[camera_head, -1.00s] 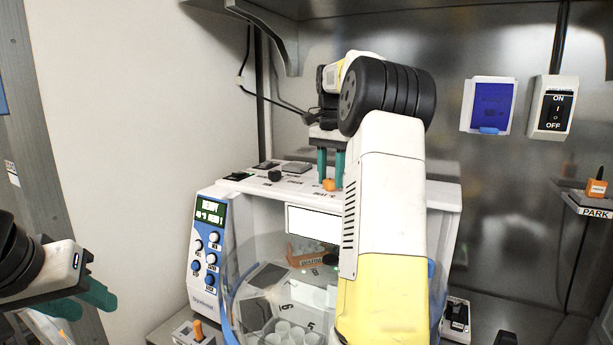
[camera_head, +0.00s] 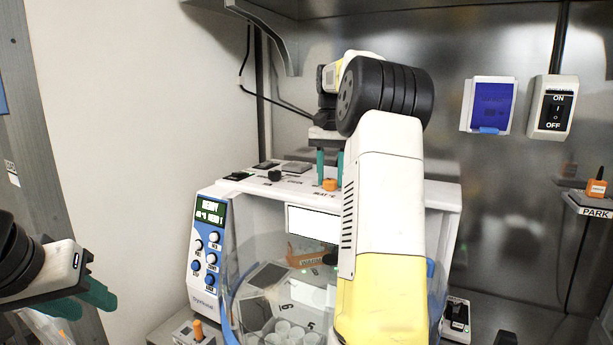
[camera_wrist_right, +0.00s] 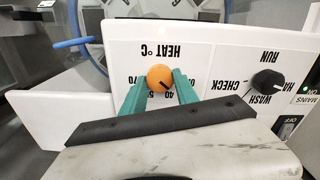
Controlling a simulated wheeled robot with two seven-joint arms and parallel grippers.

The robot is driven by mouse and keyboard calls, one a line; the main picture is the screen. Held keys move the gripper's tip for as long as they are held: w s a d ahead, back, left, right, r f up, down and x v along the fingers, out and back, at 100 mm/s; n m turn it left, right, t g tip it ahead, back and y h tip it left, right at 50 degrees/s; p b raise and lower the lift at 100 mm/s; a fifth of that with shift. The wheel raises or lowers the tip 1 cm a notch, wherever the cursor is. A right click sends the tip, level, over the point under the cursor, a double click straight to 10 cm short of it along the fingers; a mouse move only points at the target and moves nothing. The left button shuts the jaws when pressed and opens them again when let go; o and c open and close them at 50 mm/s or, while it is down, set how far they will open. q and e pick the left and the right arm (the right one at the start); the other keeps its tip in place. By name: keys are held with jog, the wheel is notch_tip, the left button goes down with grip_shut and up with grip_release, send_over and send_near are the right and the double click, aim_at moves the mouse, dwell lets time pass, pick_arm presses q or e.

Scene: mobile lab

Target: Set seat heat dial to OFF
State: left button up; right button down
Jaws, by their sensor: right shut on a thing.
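The orange heat dial (camera_wrist_right: 160,77) sits on the white panel marked HEAT °C, with a scale showing 70 and 40, upside down in the right wrist view. Its black pointer line slants to the lower right, toward the 40. My right gripper (camera_wrist_right: 160,92) is shut on the dial, with one teal finger on each side. In the head view the orange dial (camera_head: 330,185) is on top of the white machine (camera_head: 435,195), under the right gripper's fingers (camera_head: 330,168). My left gripper (camera_head: 80,302) is open and empty at the lower left.
A black mode knob (camera_wrist_right: 268,80) with WASH, CHECK and RUN marks is beside the dial. The machine's front has a small display (camera_head: 210,211) and several blue buttons. A blue-covered box (camera_head: 491,105) and an ON/OFF switch (camera_head: 552,107) are on the back wall.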

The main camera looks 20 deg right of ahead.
aim_at(330, 180)
jog(key=n, duration=0.5)
jog(key=shift+n, duration=0.3)
dwell(0.4)
jog(key=c, duration=0.9)
grip_release()
jog(key=shift+c, duration=0.2)
notch_tip(330, 180, up, 7)
jog(key=shift+r, duration=0.4)
jog(key=shift+a, duration=0.1)
